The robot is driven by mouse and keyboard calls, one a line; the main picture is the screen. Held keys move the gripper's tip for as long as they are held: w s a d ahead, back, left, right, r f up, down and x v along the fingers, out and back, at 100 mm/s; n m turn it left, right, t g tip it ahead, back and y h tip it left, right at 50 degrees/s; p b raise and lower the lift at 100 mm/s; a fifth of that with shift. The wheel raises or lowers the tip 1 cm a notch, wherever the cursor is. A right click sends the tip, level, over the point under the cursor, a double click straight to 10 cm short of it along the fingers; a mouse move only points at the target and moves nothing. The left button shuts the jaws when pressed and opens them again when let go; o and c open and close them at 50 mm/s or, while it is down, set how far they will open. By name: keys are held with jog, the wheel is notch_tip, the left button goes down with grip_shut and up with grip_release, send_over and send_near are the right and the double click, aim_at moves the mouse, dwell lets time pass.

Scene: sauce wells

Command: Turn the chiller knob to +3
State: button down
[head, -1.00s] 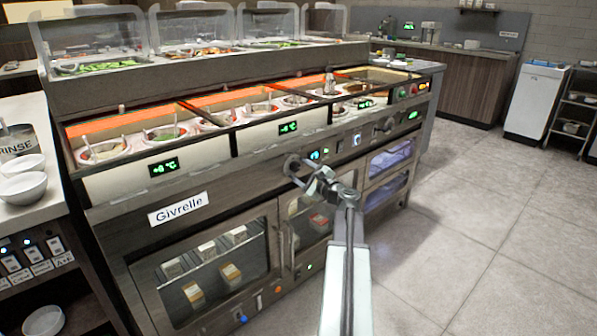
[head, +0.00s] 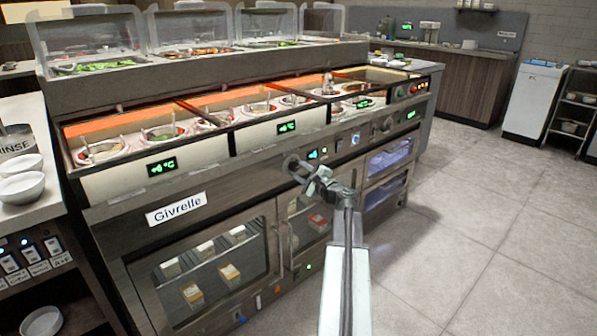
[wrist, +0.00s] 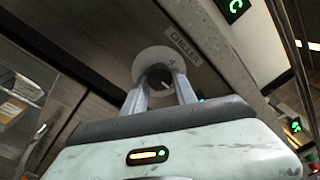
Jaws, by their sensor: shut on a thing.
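The chiller knob (wrist: 157,75) is a dark round knob on a pale round dial plate (wrist: 150,56). A label reading "CHILLER" (wrist: 185,47) is beside it in the wrist view. My gripper (wrist: 161,84) is shut on the knob, one finger on each side. In the head view my gripper (head: 293,167) meets the counter's front panel, right of the "Givrelle" plate (head: 176,209). The knob is mostly hidden there by the gripper. I cannot read the dial marks or which setting the knob points to.
Green lit displays (head: 287,127) line the counter front below the sauce wells (head: 163,133). Another knob (head: 387,125) is further right on the panel. Glass-fronted cabinets (head: 205,262) are below. The tiled floor (head: 470,215) to the right is clear.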

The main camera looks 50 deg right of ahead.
jog(key=n, duration=0.4)
jog(key=shift+b, duration=0.3)
jog(key=shift+n+y, duration=0.3)
jog(key=shift+n, duration=1.6)
jog(key=c, duration=1)
grip_release()
jog(key=s, duration=0.7)
jog(key=shift+s+a+f+b, duration=0.25)
jog(key=shift+s+a+b, duration=0.15)
jog(key=shift+a, duration=0.05)
